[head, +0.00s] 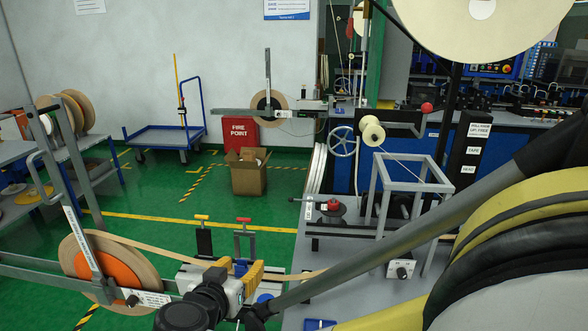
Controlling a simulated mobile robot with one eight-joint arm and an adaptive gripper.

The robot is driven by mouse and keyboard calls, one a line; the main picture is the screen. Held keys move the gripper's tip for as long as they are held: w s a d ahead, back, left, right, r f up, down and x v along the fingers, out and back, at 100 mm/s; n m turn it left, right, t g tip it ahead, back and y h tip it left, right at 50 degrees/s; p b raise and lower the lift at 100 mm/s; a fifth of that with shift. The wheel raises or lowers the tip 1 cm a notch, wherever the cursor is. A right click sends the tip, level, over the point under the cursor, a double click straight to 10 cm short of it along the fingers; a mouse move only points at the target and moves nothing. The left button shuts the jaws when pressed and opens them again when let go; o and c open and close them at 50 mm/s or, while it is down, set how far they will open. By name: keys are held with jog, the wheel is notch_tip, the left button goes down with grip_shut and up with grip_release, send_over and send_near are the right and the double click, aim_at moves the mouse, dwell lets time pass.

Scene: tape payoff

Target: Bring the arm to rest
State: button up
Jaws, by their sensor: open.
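My arm comes in from the right and runs down to the bottom middle of the head view. The gripper is open. It is low over the bench fixture, close to a tan tape (157,250) that runs from a reel (82,262) with an orange centre at the left. I cannot tell whether the tape passes between the fingers or behind them. My wrist hides part of the fixture.
Two upright clamps with yellow (202,217) and red (244,220) handles stand just behind the gripper. A grey frame (408,186) and a small spool (373,134) are to the right. A cardboard box (247,174) and a blue trolley (165,135) stand on the green floor behind.

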jog(key=d+r+g+h, duration=0.15)
jog(key=d+g, duration=0.25)
jog(key=d, duration=1.6)
jog(key=s+d+f+n+g+y+b, duration=0.1)
jog(key=s+d+g+y, duration=0.1)
jog(key=s+d, duration=1)
jog(key=s+y, duration=0.1)
jog(key=s, duration=0.1)
jog(key=shift+s+d, duration=0.3)
jog(key=shift+s, duration=0.05)
jog(key=shift+f, duration=0.1)
jog(key=shift+c, duration=0.5)
